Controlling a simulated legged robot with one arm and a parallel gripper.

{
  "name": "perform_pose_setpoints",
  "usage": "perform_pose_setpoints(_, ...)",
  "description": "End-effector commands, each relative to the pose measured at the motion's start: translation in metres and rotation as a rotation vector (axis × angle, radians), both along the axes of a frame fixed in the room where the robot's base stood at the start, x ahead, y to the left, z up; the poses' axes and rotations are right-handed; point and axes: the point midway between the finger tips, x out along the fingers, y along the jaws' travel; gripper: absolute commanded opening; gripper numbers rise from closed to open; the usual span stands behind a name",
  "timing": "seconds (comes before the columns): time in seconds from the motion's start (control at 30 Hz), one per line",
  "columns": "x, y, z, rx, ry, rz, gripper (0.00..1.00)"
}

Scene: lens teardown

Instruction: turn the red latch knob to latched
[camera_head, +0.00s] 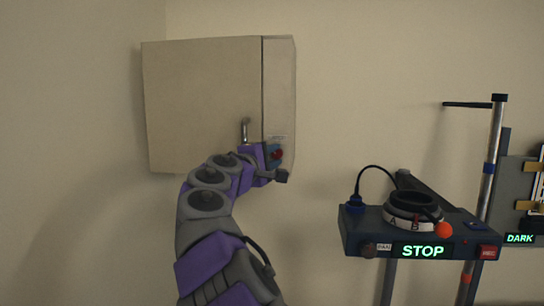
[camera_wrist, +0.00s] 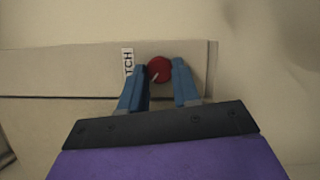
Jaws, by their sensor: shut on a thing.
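The red latch knob (camera_wrist: 159,68) is on the narrow right-hand panel of the beige wall cabinet (camera_head: 203,95). A pale line on the knob points toward the lower left in the wrist view. My gripper (camera_wrist: 161,76) has its two blue fingers on either side of the knob and is shut on it. A white label (camera_wrist: 128,63) next to the knob shows the letters "TCH".
A metal door handle (camera_head: 245,129) is left of the knob. To the right stands a dark blue unit (camera_head: 370,233) with a lit "STOP" display (camera_head: 422,252), a black-and-white ring (camera_head: 411,211) and poles. Bare wall lies between cabinet and unit.

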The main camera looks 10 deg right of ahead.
Motion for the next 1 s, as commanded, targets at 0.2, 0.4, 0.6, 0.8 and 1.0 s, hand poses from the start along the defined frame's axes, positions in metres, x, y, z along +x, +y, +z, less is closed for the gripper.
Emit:
perform_pose_setpoints(0.2, 0.0022, 0.0005, -0.0032, 0.201, -0.056, 0.0, 0.01)
perform_pose_setpoints(0.4, 0.0017, 0.0, -0.0023, 0.382, -0.113, -0.003, 0.01)
perform_pose_setpoints(0.6, 0.0023, -0.0006, -0.0017, 0.558, -0.169, -0.003, 0.01)
perform_pose_setpoints(0.8, 0.0029, -0.001, -0.0015, 0.708, -0.217, -0.005, 0.01)
perform_pose_setpoints(1.0, 0.0031, -0.0015, -0.0016, 0.816, -0.25, -0.007, 0.01)
